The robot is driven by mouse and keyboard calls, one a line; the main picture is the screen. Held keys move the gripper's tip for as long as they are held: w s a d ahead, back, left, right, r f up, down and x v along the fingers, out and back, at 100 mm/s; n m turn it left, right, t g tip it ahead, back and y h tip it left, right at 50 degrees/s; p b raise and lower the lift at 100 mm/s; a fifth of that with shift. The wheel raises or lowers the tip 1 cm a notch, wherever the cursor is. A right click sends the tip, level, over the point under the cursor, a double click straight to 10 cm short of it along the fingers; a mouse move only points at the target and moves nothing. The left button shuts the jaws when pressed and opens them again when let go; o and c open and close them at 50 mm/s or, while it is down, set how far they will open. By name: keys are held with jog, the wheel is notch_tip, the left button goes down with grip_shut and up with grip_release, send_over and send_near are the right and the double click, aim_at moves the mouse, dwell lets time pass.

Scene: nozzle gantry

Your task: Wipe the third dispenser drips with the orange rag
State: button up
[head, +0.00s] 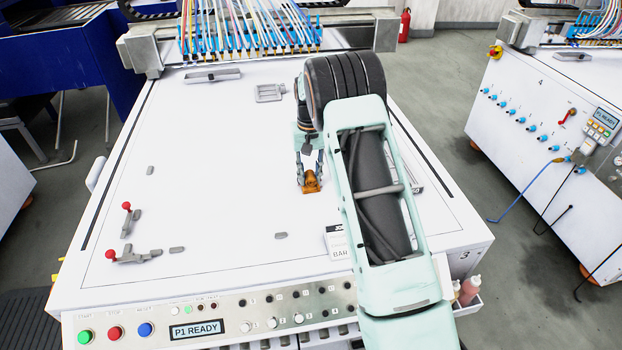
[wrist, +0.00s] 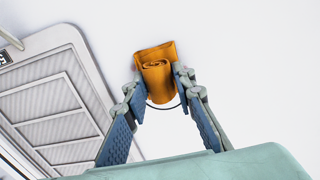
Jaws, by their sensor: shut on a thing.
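My gripper (head: 309,168) points down over the white table top (head: 200,130) of the machine marked 3. It is shut on the orange rag (head: 311,183), which also shows in the wrist view (wrist: 156,75) as a folded, rolled piece between the two fingertips. The rag is at or just above the white surface; I cannot tell whether it touches. I cannot make out any drips on the surface. A row of nozzles with coloured tubes (head: 245,28) stands on the gantry across the back of the table.
Toggle clamps with red knobs (head: 128,255) sit at the front left, and small grey blocks lie about. A grey tray (head: 270,92) lies near the gantry. A vented grey panel (wrist: 55,100) is left of the rag in the wrist view. The table's left half is mostly clear.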

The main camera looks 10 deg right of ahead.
jog(key=shift+w+p, duration=0.5)
jog(key=shift+w, duration=1.8)
jog(key=shift+d+f, duration=0.1)
jog(key=shift+d, duration=0.05)
jog(key=shift+s+f+b, duration=0.15)
jog(key=shift+s+b, duration=0.4)
jog(key=shift+s, duration=0.6)
jog(key=shift+s+f+b, duration=0.15)
jog(key=shift+s+b, duration=0.4)
jog(key=shift+s, duration=0.6)
jog(key=shift+s+r+b, duration=0.15)
jog(key=shift+s+b, duration=0.15)
jog(key=shift+s, duration=1.1)
jog(key=shift+w+r, duration=0.2)
jog(key=shift+w, duration=0.3)
jog(key=shift+w+r+p, duration=0.1)
jog(key=shift+w+p, duration=0.7)
jog(key=shift+w, duration=1.2)
jog(key=shift+w+p, duration=0.3)
jog(key=shift+w, duration=0.95)
